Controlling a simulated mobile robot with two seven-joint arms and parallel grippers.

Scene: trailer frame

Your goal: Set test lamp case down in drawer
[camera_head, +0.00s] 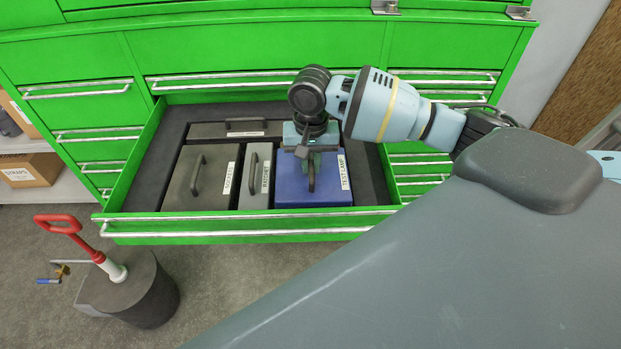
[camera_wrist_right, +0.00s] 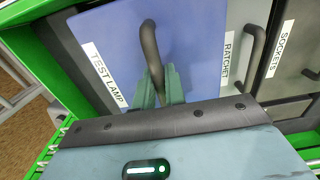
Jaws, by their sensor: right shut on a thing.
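The blue test lamp case (camera_head: 315,193) sits in the right part of the open green drawer (camera_head: 250,226), beside the ratchet case. Its white TEST LAMP label is on its right side, and a dark handle stands on top. My right gripper (camera_head: 311,158) is above the case with its fingers shut on the handle. In the right wrist view the green fingers (camera_wrist_right: 161,86) close around the handle of the blue case (camera_wrist_right: 195,45). Whether the case rests on the drawer floor or hangs slightly above it cannot be told. My left gripper is not in view.
A grey ratchet case (camera_head: 256,178), a dark sockets case (camera_head: 201,178) and a long dark case (camera_head: 228,131) lie in the drawer's dark foam. A dark cylinder with a red-handled pump (camera_head: 130,288) stands on the floor at left. Shelf boxes (camera_head: 30,169) are further left.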

